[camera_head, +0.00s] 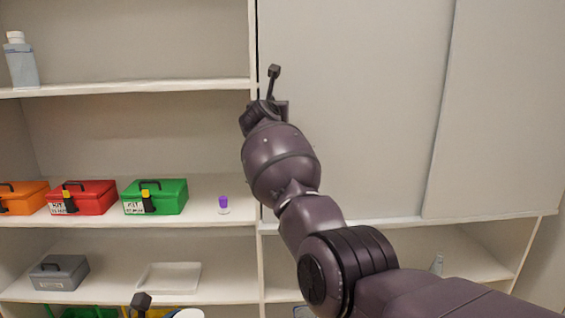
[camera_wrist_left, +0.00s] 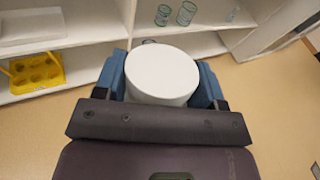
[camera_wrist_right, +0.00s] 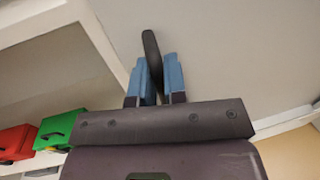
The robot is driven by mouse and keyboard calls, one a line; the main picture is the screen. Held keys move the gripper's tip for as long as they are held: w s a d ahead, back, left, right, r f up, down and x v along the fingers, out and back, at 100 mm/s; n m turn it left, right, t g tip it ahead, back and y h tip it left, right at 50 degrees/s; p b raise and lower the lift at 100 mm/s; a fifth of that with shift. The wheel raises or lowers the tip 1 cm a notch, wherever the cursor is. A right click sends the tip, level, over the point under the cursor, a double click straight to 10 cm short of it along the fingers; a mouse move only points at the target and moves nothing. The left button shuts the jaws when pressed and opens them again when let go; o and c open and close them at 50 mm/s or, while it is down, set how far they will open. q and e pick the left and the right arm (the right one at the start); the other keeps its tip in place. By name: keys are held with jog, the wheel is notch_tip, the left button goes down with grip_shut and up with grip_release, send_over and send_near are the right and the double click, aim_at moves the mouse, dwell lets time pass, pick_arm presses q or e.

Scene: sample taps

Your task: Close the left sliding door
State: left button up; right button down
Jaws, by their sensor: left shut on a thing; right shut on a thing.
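The left sliding door (camera_head: 355,100) is a pale grey panel in front of the right half of the shelf unit. It also shows in the right wrist view (camera_wrist_right: 225,50). The left half of the unit stands open. My right gripper (camera_head: 267,108) is at the door's left edge, its fingers mostly hidden in the head view. In the right wrist view it (camera_wrist_right: 153,75) is shut on an upright dark handle (camera_wrist_right: 150,45) on the door. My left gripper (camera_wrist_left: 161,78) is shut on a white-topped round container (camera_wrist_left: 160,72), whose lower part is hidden.
Orange, red (camera_head: 90,197) and green (camera_head: 160,197) boxes and a purple-capped vial (camera_head: 223,204) stand on the open middle shelf. A bottle (camera_head: 21,62) stands above. A second pale panel (camera_head: 505,110) lies to the right. A grey box (camera_head: 59,272) and white tray (camera_head: 170,276) are below.

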jog(key=shift+s+a+r, duration=0.1)
jog(key=shift+a+r, duration=0.15)
jog(key=shift+a, duration=0.45)
jog(key=c, duration=1.2)
grip_release()
jog(key=shift+a, duration=0.25)
jog(key=shift+d+f, duration=0.1)
jog(key=shift+f, duration=0.1)
